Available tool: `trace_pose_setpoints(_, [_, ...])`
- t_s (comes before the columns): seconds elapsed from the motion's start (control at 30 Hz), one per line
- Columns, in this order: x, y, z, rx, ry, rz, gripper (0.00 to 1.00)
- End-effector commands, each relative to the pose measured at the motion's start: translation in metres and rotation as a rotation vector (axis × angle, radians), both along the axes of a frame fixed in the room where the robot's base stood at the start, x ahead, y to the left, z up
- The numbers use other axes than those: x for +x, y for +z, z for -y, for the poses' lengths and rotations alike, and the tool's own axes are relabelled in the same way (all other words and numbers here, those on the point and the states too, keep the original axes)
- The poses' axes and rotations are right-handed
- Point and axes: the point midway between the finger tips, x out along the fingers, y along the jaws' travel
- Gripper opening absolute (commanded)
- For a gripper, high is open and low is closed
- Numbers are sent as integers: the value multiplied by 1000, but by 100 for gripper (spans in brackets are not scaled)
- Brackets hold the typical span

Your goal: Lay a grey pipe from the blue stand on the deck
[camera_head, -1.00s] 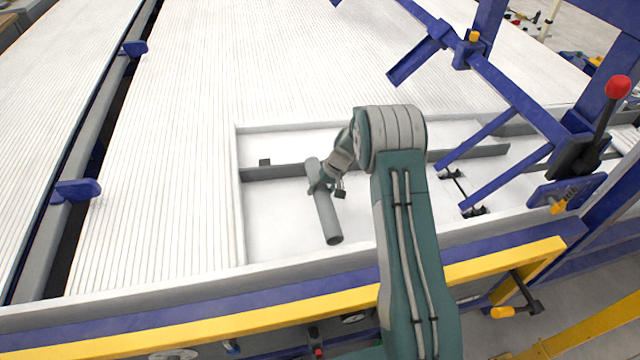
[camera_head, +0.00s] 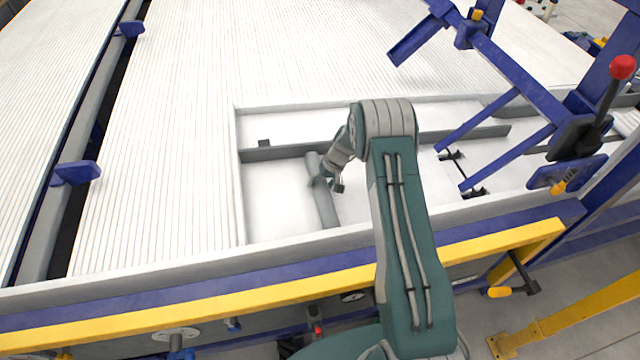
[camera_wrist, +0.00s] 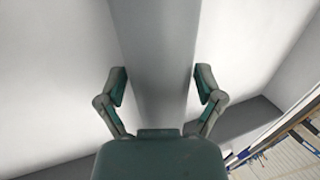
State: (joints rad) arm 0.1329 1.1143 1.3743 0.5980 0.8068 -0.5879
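The grey pipe (camera_head: 327,207) is at or just above the white floor of a framed recess, right of the ribbed white surface. It slants from upper left to lower right, with its near end hidden behind the front rim. My gripper (camera_head: 323,183) is around its middle. In the wrist view the pipe (camera_wrist: 157,50) runs between the two fingers of my gripper (camera_wrist: 160,84), which appear to press on its sides. I cannot tell whether the pipe touches the floor. A blue frame (camera_head: 520,97), possibly the stand, is at the right.
A grey crossbar (camera_head: 285,152) divides the recess behind the gripper. The ribbed white surface (camera_head: 165,150) lies to the left. A blue and yellow rail (camera_head: 200,317) runs along the front. A red-knobbed lever (camera_head: 621,68) stands at the right.

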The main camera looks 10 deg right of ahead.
Motion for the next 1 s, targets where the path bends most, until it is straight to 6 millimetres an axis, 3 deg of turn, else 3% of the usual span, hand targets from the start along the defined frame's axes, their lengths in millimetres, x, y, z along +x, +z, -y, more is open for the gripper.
trace_pose_setpoints(0.53, [1, 7, 3, 0, 0, 1, 100])
trace_pose_setpoints(1.0, [2, 90, 41, -1, -1, 3, 100])
